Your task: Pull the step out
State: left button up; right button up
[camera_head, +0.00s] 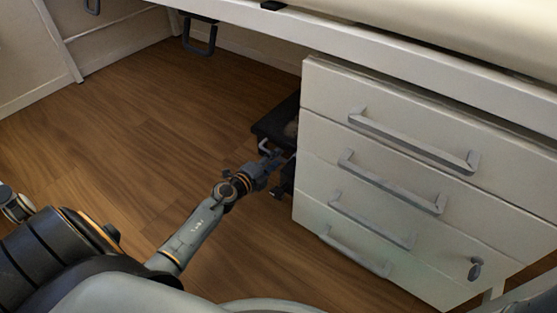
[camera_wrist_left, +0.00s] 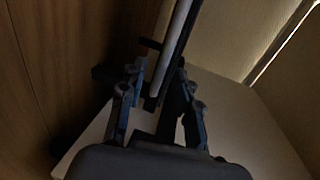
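The step (camera_head: 277,122) is a dark, low piece tucked under the desk-like top, against the left side of the white drawer cabinet. A small grey handle (camera_head: 264,146) shows at its near edge. My left gripper (camera_head: 274,158) reaches in from the lower left and is right by this handle. In the left wrist view the fingers of my left gripper (camera_wrist_left: 160,85) stand apart, with a dark bar with a pale edge (camera_wrist_left: 172,45) between them. I see no firm grip on it; contact is unclear. The step is partly hidden by the cabinet. My right gripper is not in view.
The white cabinet (camera_head: 315,213) with several grey-handled drawers stands close to the right of my left gripper. The white top (camera_head: 235,15) overhangs the step. Bare wooden floor (camera_head: 120,130) lies open to the left and in front.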

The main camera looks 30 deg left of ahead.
pick_arm(q)
jog(key=shift+x, duration=1.25)
grip_shut()
